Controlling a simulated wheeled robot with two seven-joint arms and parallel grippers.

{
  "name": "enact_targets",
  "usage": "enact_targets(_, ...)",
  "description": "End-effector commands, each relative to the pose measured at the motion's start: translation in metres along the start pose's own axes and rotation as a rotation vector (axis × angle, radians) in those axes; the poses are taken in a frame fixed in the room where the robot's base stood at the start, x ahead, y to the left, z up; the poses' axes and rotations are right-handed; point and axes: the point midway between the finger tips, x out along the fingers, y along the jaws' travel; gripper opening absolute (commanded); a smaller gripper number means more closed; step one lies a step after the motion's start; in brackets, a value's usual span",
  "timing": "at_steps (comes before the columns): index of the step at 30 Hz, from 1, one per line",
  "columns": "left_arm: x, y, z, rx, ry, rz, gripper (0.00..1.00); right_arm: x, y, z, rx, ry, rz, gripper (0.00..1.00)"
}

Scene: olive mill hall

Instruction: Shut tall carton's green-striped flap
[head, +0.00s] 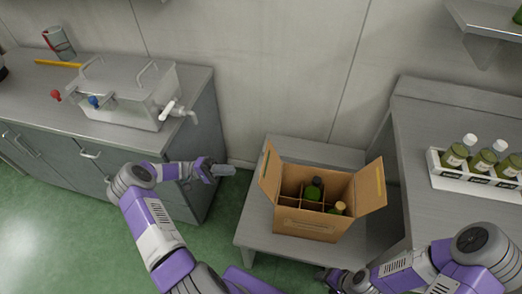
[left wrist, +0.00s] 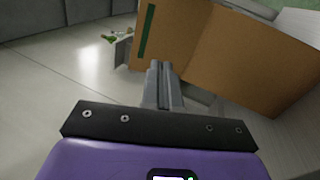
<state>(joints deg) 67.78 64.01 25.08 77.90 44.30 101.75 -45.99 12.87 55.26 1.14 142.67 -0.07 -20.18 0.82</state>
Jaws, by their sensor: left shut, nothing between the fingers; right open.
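The tall carton (head: 305,222) stands open on a low grey stand, with bottles in its divided inside. Its green-striped flap (head: 269,172) stands up and leans outward on the left side. In the left wrist view the flap (left wrist: 178,35) shows its dark green stripe (left wrist: 147,30) near one edge. My left gripper (head: 222,170) is shut and empty, left of this flap. In the left wrist view its fingertips (left wrist: 160,68) overlap the flap's lower part; I cannot tell whether they touch. My right gripper (head: 333,277) is open, low in front of the carton, partly cut off by the frame.
The opposite flap (head: 371,186) also stands open. The grey stand (head: 262,222) has bare room left of the carton. A higher bench at right holds a white crate of bottles (head: 460,178).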

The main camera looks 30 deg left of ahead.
Motion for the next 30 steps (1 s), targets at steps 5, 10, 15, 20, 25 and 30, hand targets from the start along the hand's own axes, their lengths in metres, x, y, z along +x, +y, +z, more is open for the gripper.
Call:
enact_targets(5, -0.024, 0.026, 0.006, 0.094, 0.011, 0.081, 0.0, 0.0, 0.0, 0.0, 0.0, -0.001, 0.0, 0.64)
enact_targets(10, -0.013, 0.031, 0.007, 0.104, 0.006, 0.091, 0.0, -0.002, 0.0, 0.001, 0.0, -0.001, 0.0, 0.64)
enact_targets(15, 0.019, 0.033, 0.007, 0.1, 0.005, 0.09, 0.0, -0.003, -0.001, 0.001, 0.0, -0.001, 0.0, 0.64)
enact_targets(20, 0.055, 0.036, 0.007, 0.099, 0.004, 0.089, 0.0, -0.003, -0.001, 0.001, 0.0, -0.001, 0.0, 0.64)
enact_targets(25, 0.086, 0.038, 0.006, 0.1, 0.005, 0.087, 0.0, -0.002, -0.001, 0.0, 0.0, -0.001, 0.0, 0.64)
enact_targets(30, 0.106, 0.039, 0.006, 0.101, 0.007, 0.087, 0.0, 0.0, 0.0, 0.0, 0.0, -0.001, 0.0, 0.64)
